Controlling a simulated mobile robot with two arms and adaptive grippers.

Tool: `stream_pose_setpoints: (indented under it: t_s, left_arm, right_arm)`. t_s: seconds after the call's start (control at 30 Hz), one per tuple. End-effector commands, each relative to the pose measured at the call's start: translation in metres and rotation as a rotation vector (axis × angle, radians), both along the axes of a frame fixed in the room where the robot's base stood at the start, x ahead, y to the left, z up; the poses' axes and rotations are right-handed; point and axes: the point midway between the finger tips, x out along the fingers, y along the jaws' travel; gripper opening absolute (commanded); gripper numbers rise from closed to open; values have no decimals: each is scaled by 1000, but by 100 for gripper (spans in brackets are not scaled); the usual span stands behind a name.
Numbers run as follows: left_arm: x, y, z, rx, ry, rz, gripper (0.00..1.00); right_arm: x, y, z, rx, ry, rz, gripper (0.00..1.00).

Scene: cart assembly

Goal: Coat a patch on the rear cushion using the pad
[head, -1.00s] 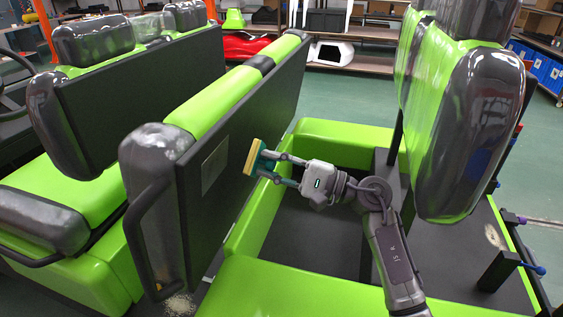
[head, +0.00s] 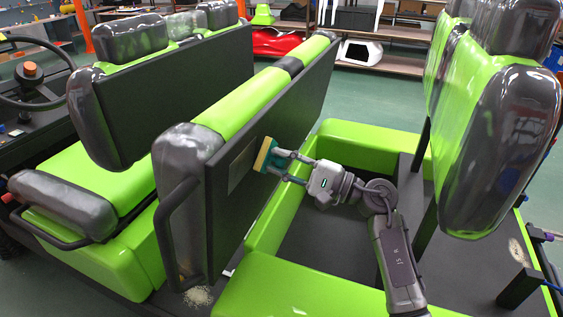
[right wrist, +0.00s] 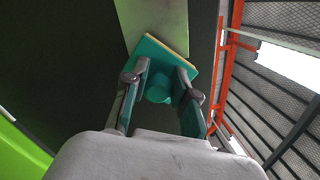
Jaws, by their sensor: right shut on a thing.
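The pad (head: 265,154) has a yellow face on a teal backing with a teal knob. My right gripper (head: 282,165) is shut on the knob, and the yellow face is turned toward the dark back panel of the middle seat. A grey rectangular patch (head: 240,170) lies on that panel of the rear cushion (head: 285,110), just left of the pad. In the right wrist view, the pad's teal plate (right wrist: 158,62) overlaps the lower part of the pale patch (right wrist: 155,18). I cannot tell whether the pad touches the panel. My left gripper is not in view.
A dark handle bar (head: 172,235) sticks out at the near end of the backrest. A green and grey seat back (head: 500,130) stands close on the right of my arm. A green bench edge (head: 370,140) lies behind my gripper, with an open dark floor well below.

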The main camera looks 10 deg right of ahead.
Motion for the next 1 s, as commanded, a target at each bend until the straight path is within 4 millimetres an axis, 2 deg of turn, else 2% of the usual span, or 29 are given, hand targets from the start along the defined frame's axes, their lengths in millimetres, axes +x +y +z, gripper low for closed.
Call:
stream_pose_setpoints:
  t_s: [1.0]
  left_arm:
    - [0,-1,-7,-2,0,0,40]
  right_arm:
    - [9,14,4,1,0,0,0]
